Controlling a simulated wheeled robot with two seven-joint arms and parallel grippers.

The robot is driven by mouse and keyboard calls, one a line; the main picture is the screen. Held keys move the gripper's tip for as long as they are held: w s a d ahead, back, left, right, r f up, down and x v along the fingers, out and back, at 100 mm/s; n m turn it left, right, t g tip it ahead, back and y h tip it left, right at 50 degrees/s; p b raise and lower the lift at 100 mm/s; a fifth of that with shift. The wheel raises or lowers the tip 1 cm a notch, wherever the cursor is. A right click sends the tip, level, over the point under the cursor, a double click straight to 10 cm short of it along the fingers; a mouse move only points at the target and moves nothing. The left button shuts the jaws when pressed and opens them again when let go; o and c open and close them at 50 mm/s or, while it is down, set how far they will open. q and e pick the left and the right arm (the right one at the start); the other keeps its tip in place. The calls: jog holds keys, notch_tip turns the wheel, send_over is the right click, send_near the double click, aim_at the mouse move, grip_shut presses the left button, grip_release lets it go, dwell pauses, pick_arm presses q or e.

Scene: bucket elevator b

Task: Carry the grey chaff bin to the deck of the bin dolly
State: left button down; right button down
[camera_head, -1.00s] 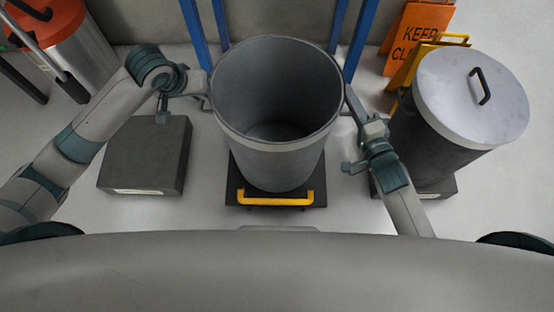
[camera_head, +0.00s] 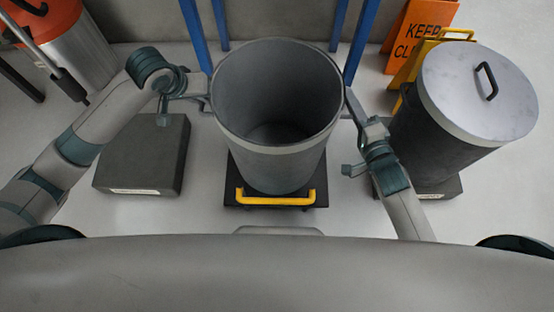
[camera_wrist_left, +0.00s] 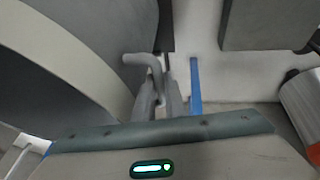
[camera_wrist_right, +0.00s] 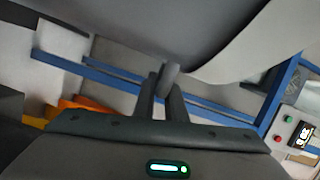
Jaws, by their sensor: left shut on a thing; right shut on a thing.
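The grey chaff bin (camera_head: 272,150) is open-topped, looks empty and stands upright in the middle of the head view. The bin dolly (camera_head: 316,190), black with a yellow handle (camera_head: 276,198), shows beneath it; I cannot tell whether the bin's base touches the deck. My left gripper (camera_head: 204,92) is shut on the bin's left side handle, which shows in the left wrist view (camera_wrist_left: 143,62). My right gripper (camera_head: 354,108) is shut on the right side handle, which shows in the right wrist view (camera_wrist_right: 169,76).
A lidded dark bin (camera_head: 440,135) stands at the right on a low block. An empty grey block (camera_head: 150,165) lies at the left. Blue posts (camera_head: 196,35) and an orange sign (camera_head: 408,35) stand behind. A metal drum (camera_head: 75,55) is at the back left.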

pick_arm(q)
jog(key=shift+a+f+b, duration=0.1)
jog(key=shift+f+b, duration=0.55)
jog(key=shift+f, duration=0.05)
pick_arm(e)
jog(key=shift+f, duration=0.65)
pick_arm(q)
jog(key=c, duration=1.8)
grip_release()
pick_arm(e)
jog(key=c, duration=1.8)
grip_release()
pick_arm(q)
jog(key=shift+r, duration=0.1)
jog(key=v, duration=1.1)
jog(key=shift+s+r, duration=0.15)
jog(key=shift+r, duration=0.2)
pick_arm(e)
jog(key=shift+s, duration=0.1)
jog(key=v, duration=1.1)
jog(key=shift+s+d, duration=0.15)
jog(key=shift+s, duration=0.25)
